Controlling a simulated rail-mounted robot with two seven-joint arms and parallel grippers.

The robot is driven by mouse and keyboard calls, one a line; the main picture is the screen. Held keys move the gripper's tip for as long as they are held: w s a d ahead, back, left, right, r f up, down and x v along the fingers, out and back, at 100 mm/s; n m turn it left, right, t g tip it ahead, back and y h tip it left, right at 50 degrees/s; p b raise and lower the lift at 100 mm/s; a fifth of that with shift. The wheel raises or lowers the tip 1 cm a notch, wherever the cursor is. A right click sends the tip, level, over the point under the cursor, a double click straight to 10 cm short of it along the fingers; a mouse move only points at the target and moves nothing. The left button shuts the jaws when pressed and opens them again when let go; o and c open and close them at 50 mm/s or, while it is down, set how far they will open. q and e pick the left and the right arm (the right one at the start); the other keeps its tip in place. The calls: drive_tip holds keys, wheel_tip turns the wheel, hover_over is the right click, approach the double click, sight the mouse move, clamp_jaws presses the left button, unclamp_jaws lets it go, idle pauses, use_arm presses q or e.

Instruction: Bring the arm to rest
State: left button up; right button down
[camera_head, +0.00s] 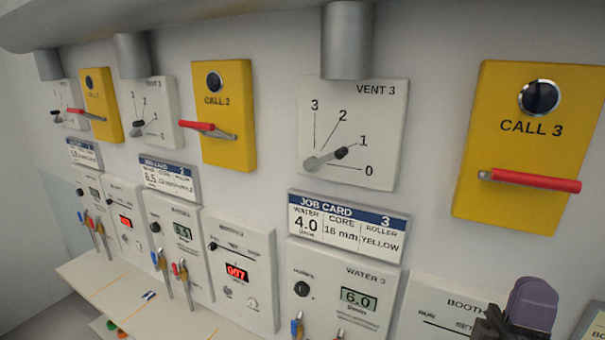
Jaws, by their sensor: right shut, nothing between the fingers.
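My right gripper (530,303) is at the bottom right edge of the head view, in front of the Booth panel (435,308). It is shut and empty, apart from the wall levers, and the rest of its arm is out of frame. My left gripper is not in view.
Above are the yellow CALL 3 box (520,210) with a level red-handled lever (535,180) and the VENT 3 dial (375,115), its lever near 1. JOB CARD 3 (347,227) hangs above the WATER 3 panel (372,272), which reads 6.0. Similar stations line the left. A shelf (95,275) juts out below.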

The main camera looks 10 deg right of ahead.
drive_tip(key=w+d+f+m+g+y, duration=0.4)
drive_tip(key=w+f+m+g+y, duration=0.4)
drive_tip(key=m, duration=0.4)
drive_tip(key=a+f+g+y, duration=0.3)
drive_tip(key=a+f+y, duration=0.15)
drive_tip(key=f, duration=0.35)
drive_tip(key=a+f+g+y, duration=0.2)
drive_tip(key=a+f+y, duration=0.1)
drive_tip(key=f+y, duration=0.3)
drive_tip(key=s+a+f+n+g, duration=0.1)
drive_tip(key=s+a+f+g, duration=0.15)
drive_tip(key=s+f, duration=0.65)
drive_tip(key=s+a+f+n+g+y, duration=0.15)
drive_tip(key=s+f+g, duration=0.25)
drive_tip(key=s+f, duration=0.5)
drive_tip(key=s+a+f+n+g, duration=0.1)
drive_tip(key=s+f+n+g, duration=0.15)
drive_tip(key=s+f, duration=0.65)
wheel_tip(320, 180, up, 12)
drive_tip(key=g+p, duration=0.1)
drive_tip(key=p, duration=1.2)
drive_tip(key=shift+d+m+p, duration=0.15)
drive_tip(key=shift+m+p, duration=0.25)
drive_tip(key=shift+w, duration=0.1)
